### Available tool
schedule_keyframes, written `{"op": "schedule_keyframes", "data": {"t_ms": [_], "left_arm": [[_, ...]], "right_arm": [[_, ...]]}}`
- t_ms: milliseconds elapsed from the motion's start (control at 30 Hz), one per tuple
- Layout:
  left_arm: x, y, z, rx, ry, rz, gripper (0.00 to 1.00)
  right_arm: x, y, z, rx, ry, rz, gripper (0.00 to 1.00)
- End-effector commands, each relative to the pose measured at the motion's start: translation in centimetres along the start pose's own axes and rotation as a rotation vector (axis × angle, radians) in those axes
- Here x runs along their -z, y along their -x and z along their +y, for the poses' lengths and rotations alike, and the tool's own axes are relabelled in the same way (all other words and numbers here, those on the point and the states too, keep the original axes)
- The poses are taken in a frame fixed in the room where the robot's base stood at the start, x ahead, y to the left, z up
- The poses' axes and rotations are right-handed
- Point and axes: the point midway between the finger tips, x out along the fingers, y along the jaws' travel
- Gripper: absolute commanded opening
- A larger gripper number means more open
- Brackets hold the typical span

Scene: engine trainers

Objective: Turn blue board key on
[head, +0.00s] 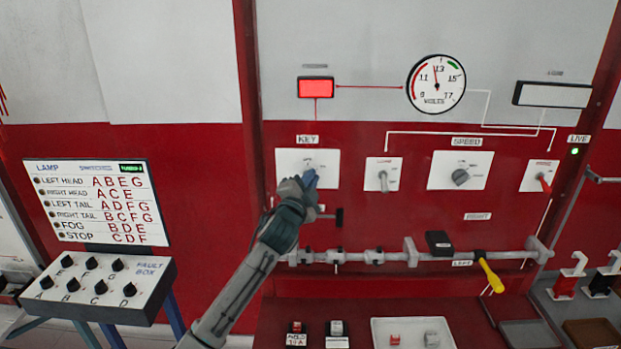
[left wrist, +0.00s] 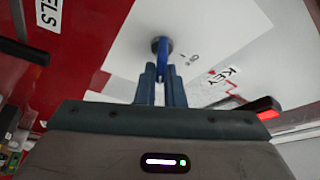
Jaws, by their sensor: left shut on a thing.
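The blue key (left wrist: 162,58) sits in its round switch on the white plate marked KEY (head: 325,157), on the red panel. My left gripper (head: 307,184) reaches up to this plate from below and covers much of the switch in the head view. In the left wrist view its two fingers (left wrist: 161,84) are shut on the blue key's head. A red lamp (head: 316,87) above the plate is lit. The dial (head: 436,84) at its right has its needle near 13. My right gripper is not in view.
A lever switch (head: 384,178), a SPEED knob (head: 461,175) and a red switch (head: 543,181) are to the right. Below runs a grey rail (head: 400,257) with a yellow-handled tool (head: 490,274). A fault box (head: 95,285) stands at left.

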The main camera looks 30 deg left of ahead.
Motion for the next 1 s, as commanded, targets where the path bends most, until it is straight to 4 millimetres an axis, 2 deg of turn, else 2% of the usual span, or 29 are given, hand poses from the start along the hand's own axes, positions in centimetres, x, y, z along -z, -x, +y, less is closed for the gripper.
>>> {"op": "schedule_keyframes", "data": {"t_ms": [167,200,300,667,767,1000], "left_arm": [[0.0,0.0,0.1,-0.001,-0.001,0.000,0.00],[0.0,0.0,0.1,-0.001,0.000,-0.001,0.12],[0.0,0.0,0.1,-0.001,0.000,0.000,0.30],[-0.1,0.5,0.2,0.000,-0.001,0.000,0.30],[-0.2,1.8,0.4,0.000,-0.003,0.001,0.30],[-0.3,6.6,0.5,-0.001,-0.005,0.002,0.30]], "right_arm": [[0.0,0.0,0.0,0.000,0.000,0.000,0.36],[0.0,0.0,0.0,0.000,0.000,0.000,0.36],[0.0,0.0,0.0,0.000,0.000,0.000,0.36],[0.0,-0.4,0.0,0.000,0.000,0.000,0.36],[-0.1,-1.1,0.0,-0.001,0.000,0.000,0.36],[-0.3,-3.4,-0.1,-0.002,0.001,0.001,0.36]]}}
